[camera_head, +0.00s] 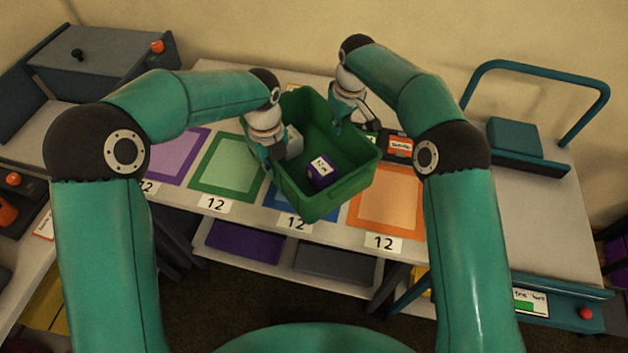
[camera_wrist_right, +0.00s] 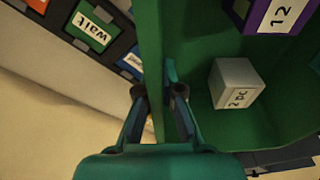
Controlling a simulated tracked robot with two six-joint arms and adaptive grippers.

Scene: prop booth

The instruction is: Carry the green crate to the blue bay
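The green crate (camera_head: 338,193) is turned at an angle over the blue bay (camera_head: 322,232) and hides most of it. It seems raised above the table, but its underside is hidden. A purple box (camera_head: 320,171) and a light grey box (camera_head: 294,141) are inside; the grey box also shows in the right wrist view (camera_wrist_right: 236,83). My left gripper (camera_head: 268,163) is at the crate's left wall and appears shut on it. My right gripper (camera_wrist_right: 158,90) has its fingers on either side of the far wall and appears shut on it.
Purple (camera_head: 180,158), green (camera_head: 226,168) and orange (camera_head: 386,203) bays lie beside the blue one. A dark rack with labelled cards (camera_head: 400,147) stands behind the orange bay. A teal-handled cart (camera_head: 545,190) is at right, a grey cabinet (camera_head: 105,50) at back left.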

